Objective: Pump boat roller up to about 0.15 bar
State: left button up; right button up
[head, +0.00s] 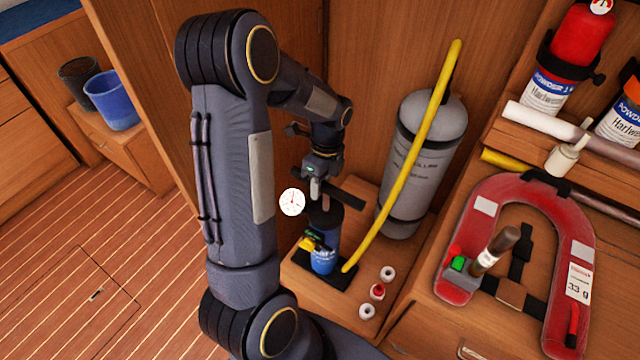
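The hand pump has a blue body (325,258) on a black base, on the wooden ledge at centre. Its black crossbar handle (348,196) sits low, close above the body. My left gripper (317,190) reaches down to the handle's middle; a finger overlaps the bar and the grip looks shut on it, though the far finger is hidden. A round white gauge (292,202) shows left of the pump; its reading is too small to tell. The grey boat roller (428,150) stands upright behind. A yellow hose (412,165) arches from the pump base to above the roller's top. My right gripper is out of view.
Several small ring-shaped fittings (388,273) lie right of the pump. A red extinguisher (583,35) stands at top right. A blue bucket (113,100) stands at left; the floor is clear.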

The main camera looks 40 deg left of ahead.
aim_at(318, 208)
pick_arm(q)
grip_shut()
notch_tip(318, 208, down, 4)
jog(key=b, duration=0.3)
jog(key=shift+f, duration=0.15)
jog(key=shift+s, duration=0.1)
jog(key=o, duration=0.8)
grip_release()
jog(key=shift+o, duration=0.2)
jog(key=r, duration=0.2)
jog(key=w+r, duration=0.1)
jog(key=r, duration=0.4)
jog(key=shift+w+a+p, duration=0.1)
jog(key=shift+w+p, duration=0.15)
jog(key=shift+p, duration=0.05)
jog(key=shift+r, duration=0.45)
